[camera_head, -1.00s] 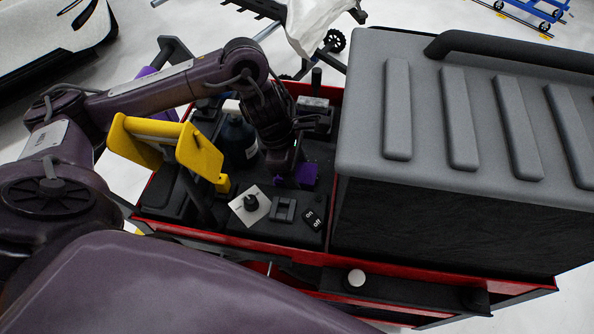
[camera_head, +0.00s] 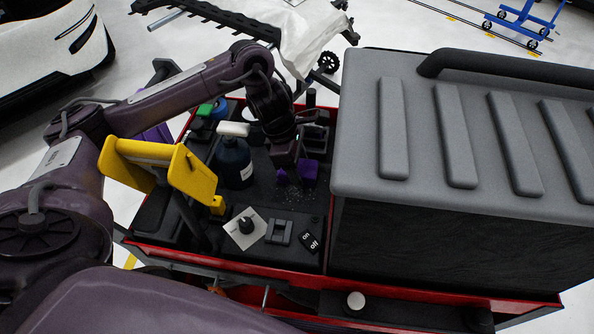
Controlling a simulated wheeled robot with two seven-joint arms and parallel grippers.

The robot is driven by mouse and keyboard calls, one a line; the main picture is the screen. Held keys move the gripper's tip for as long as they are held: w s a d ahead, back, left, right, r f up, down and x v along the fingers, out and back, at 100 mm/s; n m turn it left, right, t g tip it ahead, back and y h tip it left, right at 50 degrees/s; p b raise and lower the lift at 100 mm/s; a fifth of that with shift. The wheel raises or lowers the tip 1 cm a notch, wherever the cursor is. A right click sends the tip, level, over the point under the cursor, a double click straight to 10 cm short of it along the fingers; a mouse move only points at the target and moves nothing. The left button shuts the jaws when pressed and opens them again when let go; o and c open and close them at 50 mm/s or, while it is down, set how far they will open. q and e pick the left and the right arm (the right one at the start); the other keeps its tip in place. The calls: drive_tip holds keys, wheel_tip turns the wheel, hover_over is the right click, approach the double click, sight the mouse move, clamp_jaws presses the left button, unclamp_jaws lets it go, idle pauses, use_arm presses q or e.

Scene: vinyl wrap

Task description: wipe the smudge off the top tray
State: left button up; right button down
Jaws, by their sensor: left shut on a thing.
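The top tray (camera_head: 268,180) is the dark, red-edged surface of a cart in the middle of the view. A faint smudge of grey specks (camera_head: 297,193) lies on it, in front of my left gripper. My left gripper (camera_head: 290,160) points down and is shut on a small purple wiping piece (camera_head: 305,172), low over the tray just behind the specks. I cannot tell whether the piece touches the tray. The fingers partly hide it. My right gripper is not in view.
A dark bottle with a white cap (camera_head: 233,160) stands left of the gripper. A yellow-handled tool (camera_head: 185,168) is further left. A white card with a black knob (camera_head: 245,227), a small grey block (camera_head: 279,231) and an on/off switch (camera_head: 309,241) lie in front. A large grey case (camera_head: 440,140) borders the right.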

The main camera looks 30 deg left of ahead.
sight(297, 205)
use_arm(q)
drive_tip(key=shift+s+d+f, duration=0.1)
drive_tip(key=shift+s+d, duration=0.1)
drive_tip(key=shift+s, duration=0.5)
drive_tip(key=shift+s+d+f, duration=0.1)
drive_tip(key=shift+s+d, duration=0.1)
drive_tip(key=shift+s, duration=0.45)
drive_tip(key=shift+s+d+f, duration=0.1)
drive_tip(key=shift+s+d, duration=0.1)
drive_tip(key=shift+s, duration=0.5)
drive_tip(key=shift+s+d+r, duration=0.1)
drive_tip(key=shift+s+d, duration=0.1)
drive_tip(key=shift+s, duration=0.4)
drive_tip(key=shift+s+d+f, duration=0.1)
drive_tip(key=shift+s+d, duration=0.15)
drive_tip(key=shift+s, duration=0.4)
drive_tip(key=shift+s+d+r, duration=0.1)
drive_tip(key=shift+s+d, duration=0.1)
drive_tip(key=shift+s, duration=0.4)
drive_tip(key=shift+w+r+p, duration=0.2)
drive_tip(key=shift+r+p, duration=2.15)
drive_tip(key=shift+r, duration=0.8)
wheel_tip(297, 205, up, 3)
drive_tip(key=shift+r+p, duration=0.1)
drive_tip(key=shift+p, duration=1.05)
